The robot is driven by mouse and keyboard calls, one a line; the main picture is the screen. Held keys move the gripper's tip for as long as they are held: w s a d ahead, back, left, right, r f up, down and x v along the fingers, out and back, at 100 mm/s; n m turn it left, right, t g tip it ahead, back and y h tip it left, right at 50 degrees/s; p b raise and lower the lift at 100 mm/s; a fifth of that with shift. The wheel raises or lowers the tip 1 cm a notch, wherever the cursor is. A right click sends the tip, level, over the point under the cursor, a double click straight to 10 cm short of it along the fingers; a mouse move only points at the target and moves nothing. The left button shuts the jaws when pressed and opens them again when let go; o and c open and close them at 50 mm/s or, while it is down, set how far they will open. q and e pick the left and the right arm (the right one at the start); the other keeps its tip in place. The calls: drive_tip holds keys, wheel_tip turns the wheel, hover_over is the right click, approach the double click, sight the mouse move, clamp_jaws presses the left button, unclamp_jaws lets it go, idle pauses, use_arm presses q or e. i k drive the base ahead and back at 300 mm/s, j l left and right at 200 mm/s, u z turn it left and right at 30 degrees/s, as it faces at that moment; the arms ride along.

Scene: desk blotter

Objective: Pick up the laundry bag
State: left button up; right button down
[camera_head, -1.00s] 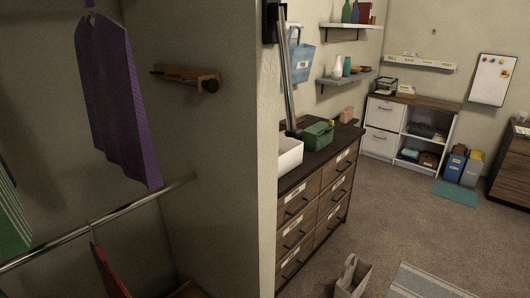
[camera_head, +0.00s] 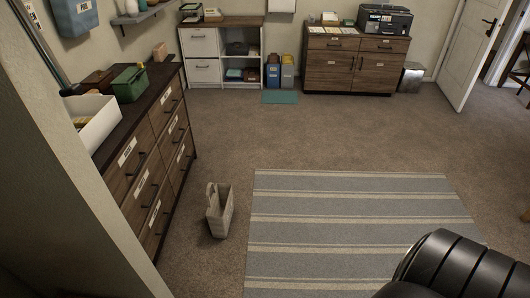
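A light beige bag (camera_head: 219,211) with a raised handle stands upright on the carpet, between the dark wood dresser and the striped rug. It may be the laundry bag; no label on it is readable. Nothing touches it from above. Neither of my grippers shows in the view.
The dresser (camera_head: 163,164) stands at the left, with a white bin (camera_head: 92,124) and a green box (camera_head: 129,84) on top. The striped rug (camera_head: 350,225) lies right of the bag. A black rounded chair-like shape (camera_head: 455,268) fills the lower right. Open carpet lies beyond.

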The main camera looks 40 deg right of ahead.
sight(219, 214)
drive_tip(key=z, duration=0.75)
drive_tip(key=i, duration=0.1)
